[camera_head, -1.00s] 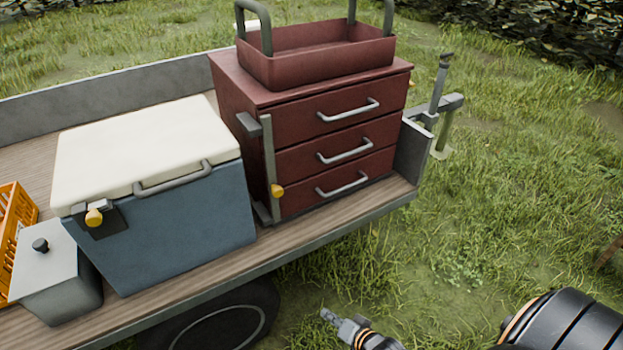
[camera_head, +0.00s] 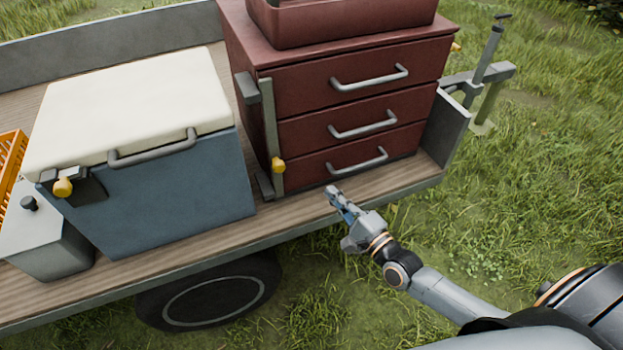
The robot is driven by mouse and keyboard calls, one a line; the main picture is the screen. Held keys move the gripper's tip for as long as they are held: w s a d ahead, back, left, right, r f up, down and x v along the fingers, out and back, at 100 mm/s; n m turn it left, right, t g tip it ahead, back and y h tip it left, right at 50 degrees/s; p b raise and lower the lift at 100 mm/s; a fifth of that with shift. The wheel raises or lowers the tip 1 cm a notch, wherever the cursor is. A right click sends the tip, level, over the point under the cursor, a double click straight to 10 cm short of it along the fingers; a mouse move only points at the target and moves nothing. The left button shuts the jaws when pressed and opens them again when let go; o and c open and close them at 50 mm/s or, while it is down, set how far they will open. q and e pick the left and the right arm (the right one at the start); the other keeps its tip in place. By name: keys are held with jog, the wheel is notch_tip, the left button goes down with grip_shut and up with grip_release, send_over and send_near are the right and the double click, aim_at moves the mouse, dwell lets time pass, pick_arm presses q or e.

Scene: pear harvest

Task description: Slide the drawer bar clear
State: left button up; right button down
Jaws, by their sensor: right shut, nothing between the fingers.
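The drawer bar (camera_head: 270,125) is a grey upright strip along the left front edge of the red drawer cabinet (camera_head: 350,102). It has a yellow knob (camera_head: 278,165) near its lower end and stands in front of the drawers' left ends. All three drawers look closed. My right gripper (camera_head: 333,193) is shut and empty. In the picture it is below the bottom drawer, to the right of the knob and apart from it. My left gripper is not in view.
A blue cooler (camera_head: 185,190) with a white lid stands left of the cabinet. A grey box (camera_head: 50,252) and an orange crate (camera_head: 12,150) are at far left. A red tote (camera_head: 345,22) sits on the cabinet. The trailer bed's front edge (camera_head: 230,240) runs below them.

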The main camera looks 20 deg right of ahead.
aim_at(279, 173)
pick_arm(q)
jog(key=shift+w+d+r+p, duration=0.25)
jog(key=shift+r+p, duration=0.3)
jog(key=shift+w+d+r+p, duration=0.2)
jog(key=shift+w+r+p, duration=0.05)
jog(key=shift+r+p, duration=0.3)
pick_arm(e)
jog(key=w+a+r, duration=0.1)
jog(key=w+a, duration=0.5)
jog(key=w, duration=0.3)
jog(key=shift+a+r, duration=0.2)
jog(key=shift+r, duration=0.1)
jog(key=shift+a, duration=1.8)
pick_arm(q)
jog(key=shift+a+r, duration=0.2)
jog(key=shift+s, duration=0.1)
